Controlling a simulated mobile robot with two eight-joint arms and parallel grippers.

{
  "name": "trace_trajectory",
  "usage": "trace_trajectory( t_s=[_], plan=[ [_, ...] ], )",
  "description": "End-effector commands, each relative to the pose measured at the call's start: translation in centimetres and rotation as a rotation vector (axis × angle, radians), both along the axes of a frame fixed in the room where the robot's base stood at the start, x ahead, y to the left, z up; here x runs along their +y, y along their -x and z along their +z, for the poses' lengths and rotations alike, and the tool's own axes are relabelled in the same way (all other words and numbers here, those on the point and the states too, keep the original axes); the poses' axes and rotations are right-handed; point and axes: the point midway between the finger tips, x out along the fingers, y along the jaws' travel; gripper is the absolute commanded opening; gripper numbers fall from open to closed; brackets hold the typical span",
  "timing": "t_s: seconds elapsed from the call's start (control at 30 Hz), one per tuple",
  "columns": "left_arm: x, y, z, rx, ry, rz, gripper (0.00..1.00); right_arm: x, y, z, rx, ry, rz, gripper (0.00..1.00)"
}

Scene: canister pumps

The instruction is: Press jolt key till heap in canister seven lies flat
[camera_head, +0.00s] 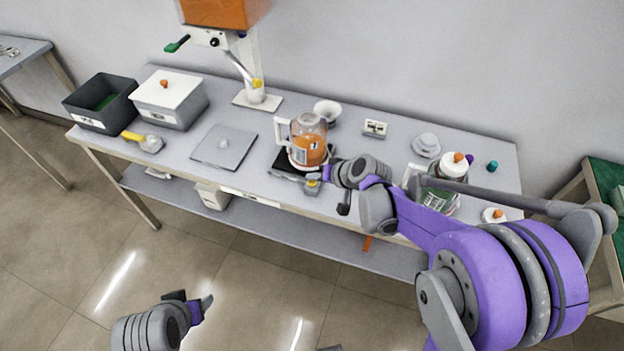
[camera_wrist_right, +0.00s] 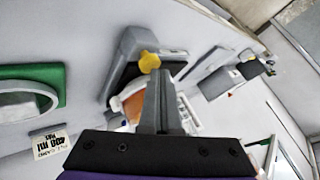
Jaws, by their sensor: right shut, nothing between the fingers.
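A clear canister (camera_head: 308,128) with a white handle holds an orange heap (camera_head: 312,152). It stands on a dark base (camera_head: 284,166) at mid-table. Its label is too small to read, and I cannot tell how level the heap's top is. In the right wrist view a round yellow key (camera_wrist_right: 149,62) shows just beyond my right gripper (camera_wrist_right: 160,85), whose fingers are shut and empty. I cannot tell whether they touch it. In the head view the right gripper (camera_head: 318,181) is at the front of the base. My left gripper (camera_head: 200,306) is low, away from the table; its fingers are unclear.
A grey plate (camera_head: 224,147) and a yellow-handled scoop (camera_head: 145,140) lie left of the base. A dark bin (camera_head: 98,104) and a white-lidded bin (camera_head: 170,99) stand further left. A dispenser stand (camera_head: 254,98), a white bowl (camera_head: 328,108) and a white-lidded jar (camera_head: 452,166) are around.

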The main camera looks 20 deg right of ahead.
Motion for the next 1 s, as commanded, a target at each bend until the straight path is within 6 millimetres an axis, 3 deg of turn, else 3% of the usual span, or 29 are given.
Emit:
trace_trajectory(
  t_s=[0.53,1.0],
  plan=[
    [0.00,0.12,-0.62,0.002,0.000,0.000,0.60,0.02,0.03,-0.75,0.000,0.001,0.001,0.00],
    [0.00,0.00,-0.04,0.000,0.000,0.000,0.60,0.03,0.02,-0.01,0.000,0.001,0.001,0.00]
  ],
)
